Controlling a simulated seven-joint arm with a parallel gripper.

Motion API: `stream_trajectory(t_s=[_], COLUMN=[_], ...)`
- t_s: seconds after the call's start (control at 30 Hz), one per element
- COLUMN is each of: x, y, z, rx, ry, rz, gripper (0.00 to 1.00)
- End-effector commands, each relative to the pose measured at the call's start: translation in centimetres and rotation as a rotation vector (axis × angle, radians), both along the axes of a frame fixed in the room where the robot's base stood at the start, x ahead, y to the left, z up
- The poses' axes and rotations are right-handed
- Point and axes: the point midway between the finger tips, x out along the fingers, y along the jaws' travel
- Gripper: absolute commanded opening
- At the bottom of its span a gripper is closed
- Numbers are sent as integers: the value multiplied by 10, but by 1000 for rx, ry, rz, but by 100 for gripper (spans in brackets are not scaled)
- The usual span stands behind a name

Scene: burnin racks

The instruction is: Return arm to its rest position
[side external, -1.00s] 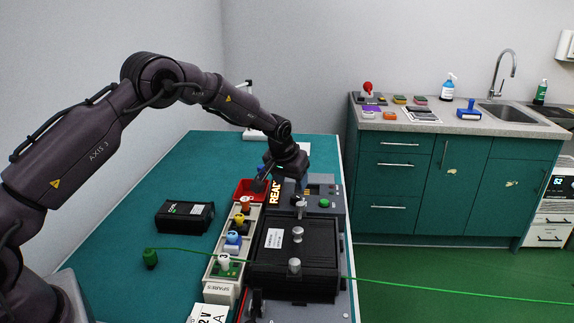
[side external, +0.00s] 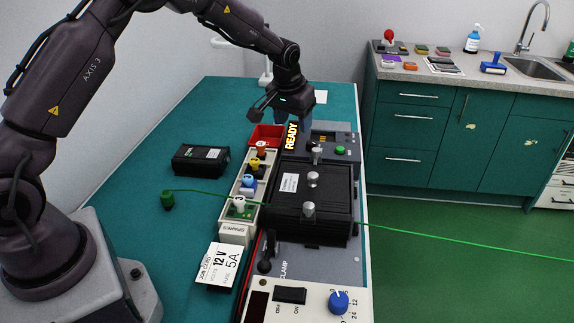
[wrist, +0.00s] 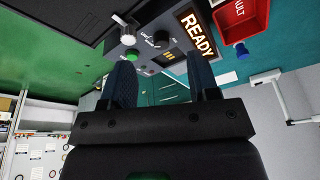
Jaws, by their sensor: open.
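My gripper (side external: 293,114) is above the far end of the bench, just over the lit READY sign (side external: 291,136). In the wrist view my gripper (wrist: 162,80) shows two blue fingers spread apart with nothing between them. The READY sign (wrist: 197,35) appears beyond the fingers, beside the grey control panel (wrist: 150,40) with its green button. My arm reaches across from the left, raised and bent over the bench. The black lidded box (side external: 310,200) on the rig is closed, with metal knobs on it.
The red bin (side external: 265,138) stands left of the sign, with the spares rack (side external: 237,229) nearer the camera. A black box (side external: 201,160) and a green plug (side external: 167,200) lie left of it. The green cable crosses the rig. The bench's left side is mostly clear.

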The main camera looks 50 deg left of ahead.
Motion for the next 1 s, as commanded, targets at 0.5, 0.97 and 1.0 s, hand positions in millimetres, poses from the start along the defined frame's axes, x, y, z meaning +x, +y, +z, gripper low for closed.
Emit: stream_trajectory(t_s=[0.5,0.97,1.0], x=[-183,-318,-321], y=[-64,-97,-98], z=[117,159,162], rx=[-48,-16,-12], ry=[74,-127,-149], rz=[-195,-320,-324], gripper=[55,55,55])
